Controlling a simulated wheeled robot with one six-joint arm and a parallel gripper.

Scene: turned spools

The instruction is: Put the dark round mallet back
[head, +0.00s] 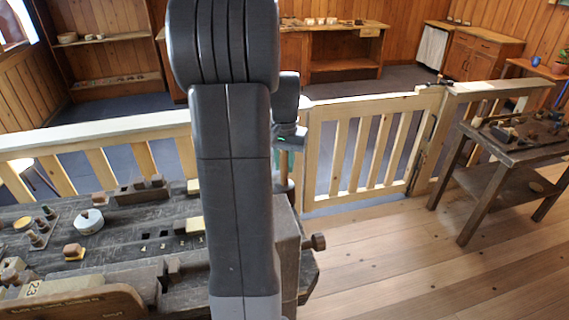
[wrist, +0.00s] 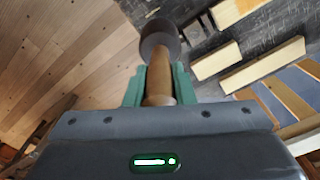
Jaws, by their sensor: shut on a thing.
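My gripper (wrist: 160,74) has green fingers shut on that handle, one on each side. In the head view my own arm hides most of the gripper and mallet, which are beside the right end of the dark workbench (head: 120,235). I cannot tell there how high the mallet is above the bench.
The bench carries a white round item (head: 89,221), small blocks and a wooden board (head: 75,303). A pale wooden fence (head: 350,155) runs behind it. A side table (head: 520,150) with tools stands at the right. The plank floor between is clear.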

